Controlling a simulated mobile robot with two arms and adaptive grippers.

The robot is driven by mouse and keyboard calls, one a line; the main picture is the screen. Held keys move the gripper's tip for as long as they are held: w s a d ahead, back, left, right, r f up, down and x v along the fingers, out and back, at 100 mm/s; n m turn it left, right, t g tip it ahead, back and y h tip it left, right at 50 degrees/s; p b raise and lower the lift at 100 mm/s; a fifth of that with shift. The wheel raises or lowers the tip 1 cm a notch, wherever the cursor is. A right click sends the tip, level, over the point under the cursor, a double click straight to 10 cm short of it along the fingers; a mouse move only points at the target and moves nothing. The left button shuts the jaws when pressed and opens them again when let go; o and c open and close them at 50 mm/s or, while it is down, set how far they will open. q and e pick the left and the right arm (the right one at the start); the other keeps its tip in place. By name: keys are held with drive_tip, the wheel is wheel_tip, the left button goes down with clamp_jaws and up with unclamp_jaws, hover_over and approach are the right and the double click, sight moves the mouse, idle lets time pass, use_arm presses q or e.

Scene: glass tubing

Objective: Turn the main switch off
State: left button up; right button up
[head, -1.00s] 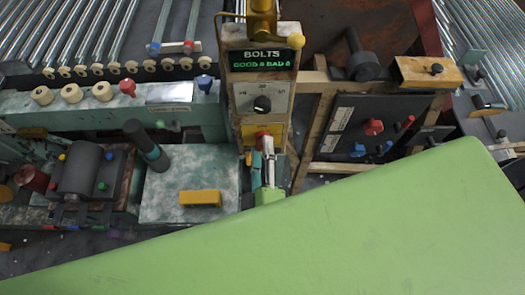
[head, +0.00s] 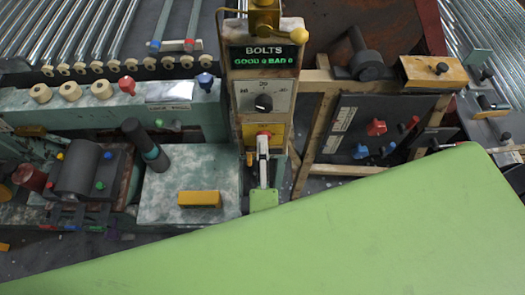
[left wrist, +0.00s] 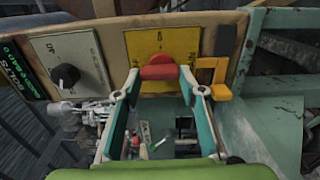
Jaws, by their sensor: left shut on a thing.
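The main switch is a red handle (left wrist: 157,72) on a yellow plate (left wrist: 162,42) in the left wrist view. In the head view the yellow plate (head: 276,131) sits low on the wooden control post, with a bit of red at its middle. My left gripper (left wrist: 158,80) is shut on the red handle, one finger at each side of it. In the head view my left gripper (head: 263,144) covers most of the handle. I cannot read the plate's markings. My right gripper is not in view.
A black dial on a pale plate (head: 277,98) and a BOLTS display (head: 264,60) are above the switch. A yellow bracket (left wrist: 212,77) stands close to the right finger in the wrist view. A black panel with knobs (head: 350,125) is to the right.

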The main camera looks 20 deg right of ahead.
use_arm(q)
drive_tip(key=o, duration=1.1)
drive_tip(key=shift+w+d, duration=0.1)
drive_tip(key=v, duration=0.7)
drive_tip(key=shift+s, duration=0.3)
